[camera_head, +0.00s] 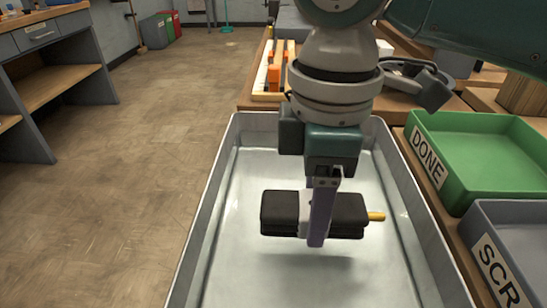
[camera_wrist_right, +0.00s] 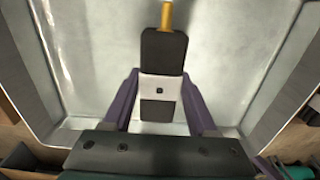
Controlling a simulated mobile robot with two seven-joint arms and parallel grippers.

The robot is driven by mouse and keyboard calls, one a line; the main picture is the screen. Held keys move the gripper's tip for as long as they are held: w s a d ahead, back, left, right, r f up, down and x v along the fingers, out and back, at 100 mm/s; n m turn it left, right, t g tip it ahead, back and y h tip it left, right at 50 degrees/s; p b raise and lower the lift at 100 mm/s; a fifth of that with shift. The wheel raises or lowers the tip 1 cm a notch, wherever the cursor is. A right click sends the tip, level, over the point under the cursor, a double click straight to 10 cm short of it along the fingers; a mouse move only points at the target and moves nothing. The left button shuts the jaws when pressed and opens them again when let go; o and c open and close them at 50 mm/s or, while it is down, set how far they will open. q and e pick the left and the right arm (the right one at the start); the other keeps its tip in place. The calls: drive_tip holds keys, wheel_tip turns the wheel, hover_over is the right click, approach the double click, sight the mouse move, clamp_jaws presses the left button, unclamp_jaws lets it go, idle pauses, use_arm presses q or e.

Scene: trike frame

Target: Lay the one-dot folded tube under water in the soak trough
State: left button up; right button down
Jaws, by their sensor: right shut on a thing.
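The black folded tube (camera_head: 280,213) has a white band (camera_wrist_right: 159,87) around its middle and a brass valve (camera_head: 376,216) sticking out at one end. In the right wrist view a single dark dot shows on the band. My right gripper (camera_head: 317,240) is shut on the tube across the band, pointing down. It holds the tube roughly level inside the outline of the grey soak trough (camera_head: 207,215), with a soft shadow below it. The trough floor looks pale and glossy; I cannot make out the water's surface level. My left gripper is not in view.
A green bin marked DONE (camera_head: 480,172) and a grey bin marked SCR (camera_head: 478,215) stand right of the trough. A wooden rack with orange pieces (camera_head: 273,77) lies behind it. Open floor (camera_head: 120,190) is to the left, beyond which stands a workbench (camera_head: 60,85).

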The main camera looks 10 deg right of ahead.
wheel_tip(320, 180, down, 5)
drive_tip(key=shift+r+b, duration=0.1)
drive_tip(key=shift+b, duration=0.7)
drive_tip(key=shift+r, duration=0.1)
drive_tip(key=shift+w, duration=0.1)
drive_tip(key=shift+c, duration=1)
unclamp_jaws()
wheel_tip(320, 180, up, 12)
drive_tip(key=p, duration=0.4)
